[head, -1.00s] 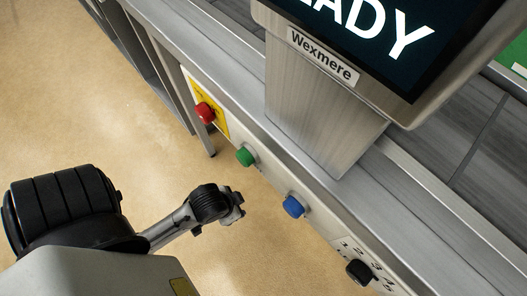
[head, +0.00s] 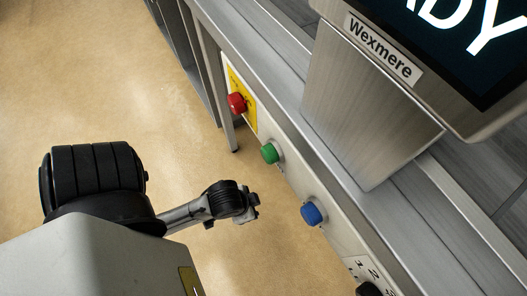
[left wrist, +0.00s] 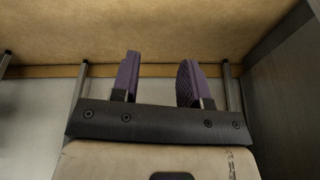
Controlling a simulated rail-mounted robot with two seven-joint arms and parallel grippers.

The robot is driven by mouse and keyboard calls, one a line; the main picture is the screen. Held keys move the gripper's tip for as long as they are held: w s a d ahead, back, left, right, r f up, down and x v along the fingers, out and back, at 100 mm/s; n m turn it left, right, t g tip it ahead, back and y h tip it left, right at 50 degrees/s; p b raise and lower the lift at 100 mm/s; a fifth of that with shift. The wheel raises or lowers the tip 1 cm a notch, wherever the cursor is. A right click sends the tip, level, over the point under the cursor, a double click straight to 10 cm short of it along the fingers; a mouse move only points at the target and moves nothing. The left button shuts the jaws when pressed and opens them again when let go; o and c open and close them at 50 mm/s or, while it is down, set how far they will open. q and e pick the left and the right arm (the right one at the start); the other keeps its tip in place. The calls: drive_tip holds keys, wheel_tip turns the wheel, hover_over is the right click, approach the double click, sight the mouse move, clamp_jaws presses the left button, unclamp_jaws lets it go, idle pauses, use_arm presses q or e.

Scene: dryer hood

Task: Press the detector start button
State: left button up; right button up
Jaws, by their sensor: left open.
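The front panel (head: 290,182) of the metal machine carries a red button (head: 237,103) on a yellow plate, a green button (head: 270,153), a blue button (head: 312,214) and a black knob, partly cut off at the bottom edge. I cannot read which button is the detector start. My left arm reaches in from the lower left, and its far end is apart from the panel, below the green button and left of the blue one in the picture. In the left wrist view my left gripper (left wrist: 160,80) has its purple fingers apart with nothing between them. My right gripper is out of view.
A screen (head: 462,28) with large white letters sits above a metal housing (head: 370,105) labelled Wexmere. A table leg (head: 217,90) stands near the red button. The tan floor (head: 110,70) is clear left of the panel.

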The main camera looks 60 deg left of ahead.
use_arm(q)
clamp_jaws()
drive_tip(key=shift+a, duration=0.2)
drive_tip(key=shift+d, duration=0.2)
idle(1.0)
